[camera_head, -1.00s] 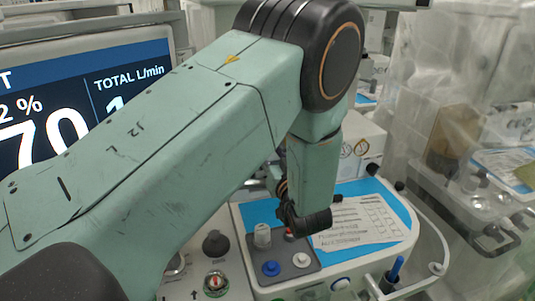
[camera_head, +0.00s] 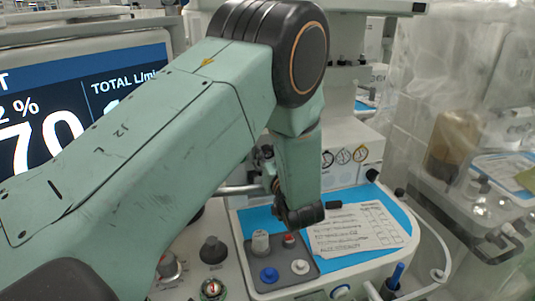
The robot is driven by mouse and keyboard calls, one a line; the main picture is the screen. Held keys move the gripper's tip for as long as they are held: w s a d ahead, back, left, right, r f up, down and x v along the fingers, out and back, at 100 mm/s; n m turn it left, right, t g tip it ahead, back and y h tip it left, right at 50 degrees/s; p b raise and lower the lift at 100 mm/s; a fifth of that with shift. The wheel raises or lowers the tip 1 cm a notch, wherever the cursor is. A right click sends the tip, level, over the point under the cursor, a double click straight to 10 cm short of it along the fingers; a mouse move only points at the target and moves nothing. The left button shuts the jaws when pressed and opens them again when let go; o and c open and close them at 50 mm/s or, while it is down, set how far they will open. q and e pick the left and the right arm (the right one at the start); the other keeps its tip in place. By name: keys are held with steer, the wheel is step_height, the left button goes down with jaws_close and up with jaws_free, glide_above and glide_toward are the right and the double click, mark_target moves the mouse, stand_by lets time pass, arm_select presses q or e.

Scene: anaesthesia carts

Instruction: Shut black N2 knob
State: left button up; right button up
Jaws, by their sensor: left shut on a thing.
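A black knob (camera_head: 213,250) stands on the grey panel left of the tray; its label is too small to read. My left gripper (camera_head: 300,216) is dark and partly hidden by my arm. It is low over the blue-and-grey tray area, right of and apart from that black knob. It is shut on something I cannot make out. A knob with a red top (camera_head: 289,240) is just below it. A pale knob (camera_head: 260,243), a blue knob (camera_head: 269,274) and a white knob (camera_head: 300,266) stand on the grey plate. My right gripper is out of view.
A printed sheet (camera_head: 355,232) lies on the blue surface, with a small dark object (camera_head: 334,205) at its edge. A monitor (camera_head: 80,110) fills the upper left. A cart under clear plastic (camera_head: 470,130) stands at the right. My left arm covers much of the middle.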

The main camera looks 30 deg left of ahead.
arm_select(q)
jaws_close()
steer(key=shift+r+m+p, duration=0.1)
steer(key=shift+m+p, duration=0.65)
steer(key=shift+m, duration=0.15)
steer(key=shift+m+p, duration=0.6)
steer(key=shift+m, duration=0.7)
steer(key=o, duration=0.7)
jaws_free()
steer(key=shift+v, duration=3.65)
